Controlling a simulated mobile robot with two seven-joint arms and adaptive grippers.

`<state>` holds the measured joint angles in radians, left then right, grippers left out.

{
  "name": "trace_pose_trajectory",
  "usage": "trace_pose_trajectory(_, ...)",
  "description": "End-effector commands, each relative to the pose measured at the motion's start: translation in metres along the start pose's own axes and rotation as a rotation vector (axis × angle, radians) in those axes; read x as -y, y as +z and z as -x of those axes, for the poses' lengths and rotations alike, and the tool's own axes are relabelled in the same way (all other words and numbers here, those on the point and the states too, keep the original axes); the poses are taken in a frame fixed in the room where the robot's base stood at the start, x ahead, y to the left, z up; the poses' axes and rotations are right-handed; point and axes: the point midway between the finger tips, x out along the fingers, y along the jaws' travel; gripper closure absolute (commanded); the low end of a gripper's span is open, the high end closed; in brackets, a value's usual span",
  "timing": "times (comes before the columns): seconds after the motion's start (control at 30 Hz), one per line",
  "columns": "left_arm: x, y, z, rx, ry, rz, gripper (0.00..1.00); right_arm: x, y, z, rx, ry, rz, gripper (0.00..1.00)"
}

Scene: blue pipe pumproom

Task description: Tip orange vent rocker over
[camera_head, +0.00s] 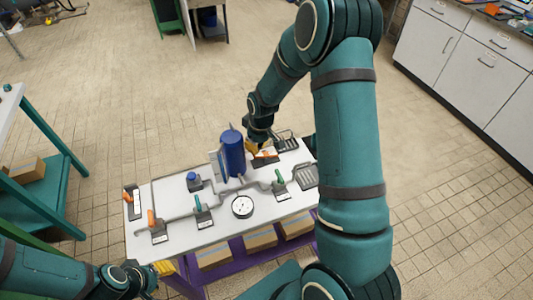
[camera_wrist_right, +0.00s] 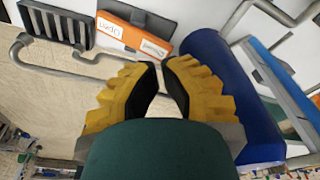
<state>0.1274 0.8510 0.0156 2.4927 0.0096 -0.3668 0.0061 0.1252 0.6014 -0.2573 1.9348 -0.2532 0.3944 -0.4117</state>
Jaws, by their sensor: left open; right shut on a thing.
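The orange vent rocker (camera_head: 265,154) sits on a dark base at the far side of the white panel, just right of the blue cylinder. In the right wrist view the rocker (camera_wrist_right: 120,32) carries two white labels, one reading OPEN. My right gripper (camera_head: 253,146) is beside the rocker in the head view. In the wrist view its yellow fingers (camera_wrist_right: 162,68) are drawn close together at the rocker's lower corner. What is between them cannot be made out, nor whether they touch the rocker. My left gripper (camera_head: 143,279) is open near the panel's front left corner, away from the rocker.
The blue cylinder (camera_head: 232,153) stands close to my right gripper, with grey pipes around it. A gauge (camera_head: 242,207), green handles (camera_head: 198,203) and orange levers (camera_head: 152,218) rise from the panel. Cardboard boxes (camera_head: 260,238) sit beneath.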

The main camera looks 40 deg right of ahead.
Motion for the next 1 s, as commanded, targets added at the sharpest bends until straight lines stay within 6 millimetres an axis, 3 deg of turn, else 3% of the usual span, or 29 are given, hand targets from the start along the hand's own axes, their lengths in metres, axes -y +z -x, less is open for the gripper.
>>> trace_pose_trajectory(0.57, 0.000, 0.000, 0.000, 0.000, 0.000, 0.000, 0.59, 0.000, 0.000, -0.001, 0.000, 0.000, 0.000, 1.00)
trace_pose_trajectory(1.0, 0.004, 0.004, -0.009, 0.009, 0.001, -0.003, 0.59, 0.000, 0.002, -0.013, 0.000, 0.000, 0.000, 1.00)
